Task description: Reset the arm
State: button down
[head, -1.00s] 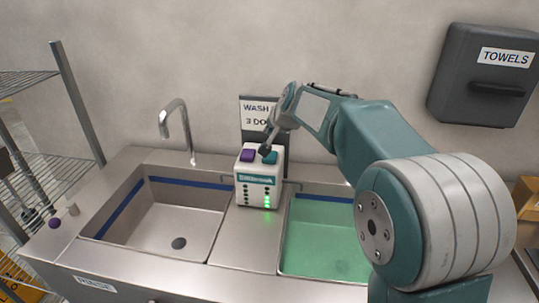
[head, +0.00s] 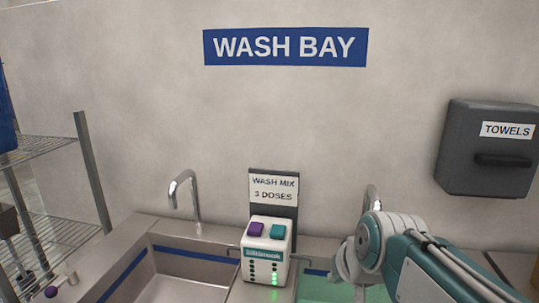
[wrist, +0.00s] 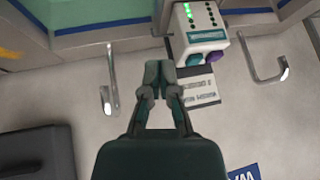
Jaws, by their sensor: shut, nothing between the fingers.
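My arm (head: 425,262) is folded in the lower right of the head view, in front of the green-filled basin. My gripper (wrist: 160,70) shows clearly in the wrist view, its two dark fingers together and empty. The white dispenser box (head: 266,262) stands between the two basins, with a purple button (head: 255,229) and a teal button (head: 278,232) on top and green lights lit on its front. The dispenser also shows inverted in the wrist view (wrist: 200,35), beyond the fingertips. My gripper appears apart from it.
A tap (head: 186,195) rises behind the empty left basin (head: 190,265); another tap (head: 371,197) stands behind the green-filled basin (head: 318,289). A towel box (head: 485,150) hangs on the right wall. A metal shelf (head: 45,240) stands at left.

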jog(key=s+d+f, duration=0.1)
jog(key=s+f, duration=0.2)
jog(key=s, duration=0.3)
jog(key=s+d+f+n+g+h, duration=0.1)
jog(key=s+d+f, duration=0.1)
jog(key=s, duration=0.5)
jog(key=shift+d+f, duration=0.3)
jog(key=shift+f, duration=0.15)
